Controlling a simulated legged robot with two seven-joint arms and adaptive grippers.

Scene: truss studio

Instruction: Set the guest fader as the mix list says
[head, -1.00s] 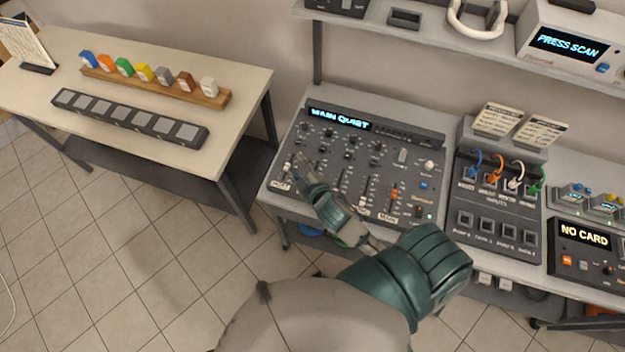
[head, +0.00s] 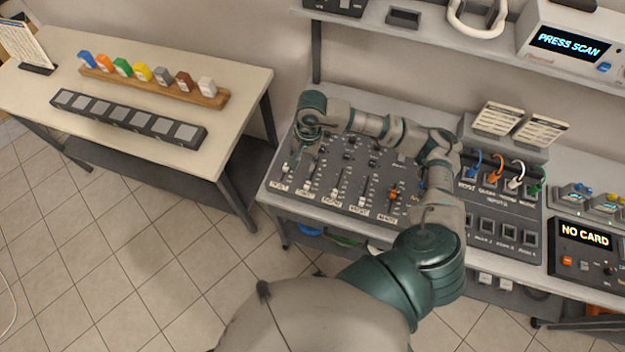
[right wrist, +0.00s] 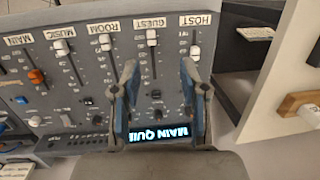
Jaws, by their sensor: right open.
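The mixer (head: 325,200) stands on the bench with labelled faders. The guest fader (head: 307,188) has a white cap near the labelled end of its slot. It also shows in the right wrist view (right wrist: 151,37), where labels are upside down. My right gripper (right wrist: 158,68) is open and empty, its fingertips on either side of the guest slot, just short of the cap. In the head view my right gripper (head: 306,148) is small, pointing down over the mixer. No mix list can be read for certain. My left gripper is out of view.
The white host fader (right wrist: 195,52) lies close beside one fingertip; the room fader (right wrist: 106,42) is on the other side. The display (right wrist: 158,134) shows upside-down text. A patch panel (head: 502,225) with coloured cables stands right of the mixer. Two printed cards (head: 515,123) stand behind it.

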